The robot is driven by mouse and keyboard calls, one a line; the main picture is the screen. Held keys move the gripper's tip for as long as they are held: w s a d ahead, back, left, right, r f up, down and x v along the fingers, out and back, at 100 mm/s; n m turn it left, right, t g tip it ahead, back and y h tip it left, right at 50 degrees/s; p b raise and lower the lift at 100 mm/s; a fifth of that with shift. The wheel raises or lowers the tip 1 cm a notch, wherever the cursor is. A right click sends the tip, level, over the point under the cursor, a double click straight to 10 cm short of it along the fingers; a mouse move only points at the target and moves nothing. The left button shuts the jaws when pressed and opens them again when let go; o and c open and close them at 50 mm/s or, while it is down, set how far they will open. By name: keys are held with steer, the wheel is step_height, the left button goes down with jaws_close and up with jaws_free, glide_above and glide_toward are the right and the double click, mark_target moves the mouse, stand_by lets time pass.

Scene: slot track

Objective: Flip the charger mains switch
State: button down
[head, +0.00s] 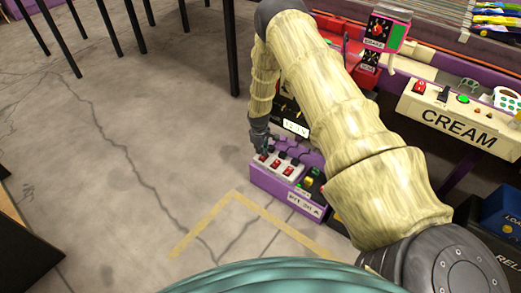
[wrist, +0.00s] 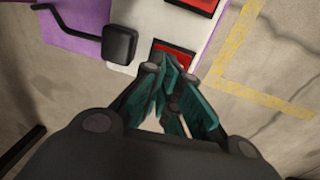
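A white strip (head: 281,164) with several red rocker switches and black plugs lies on a purple-sided tray (head: 285,190) low at the centre of the head view. My gripper (head: 264,149) is at its left end. In the wrist view the teal fingers (wrist: 172,78) are drawn together with nothing seen between them. Their tips lie over the near edge of a red switch (wrist: 173,55) on the white strip (wrist: 146,20). I cannot tell whether they touch it. A second red switch (wrist: 195,5) shows farther up. Neither frame shows which switch is the charger mains.
A black plug (wrist: 120,43) with a cable sits close left of the fingertips. A small display (head: 296,127) stands behind the strip. Green and yellow buttons (head: 309,181) are to its right. A CREAM control panel (head: 458,127) is at the right.

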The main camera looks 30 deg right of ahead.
steer(key=shift+s+d+f+p, duration=0.15)
steer(key=shift+d+f+p, duration=0.05)
steer(key=shift+d+p, duration=0.15)
steer(key=shift+a+r, duration=0.15)
steer(key=shift+r, duration=0.05)
step_height(320, 180, up, 12)
steer(key=a, duration=0.1)
steer(key=shift+a, duration=0.2)
steer(key=shift+s+f, duration=0.1)
steer(key=shift+s, duration=0.05)
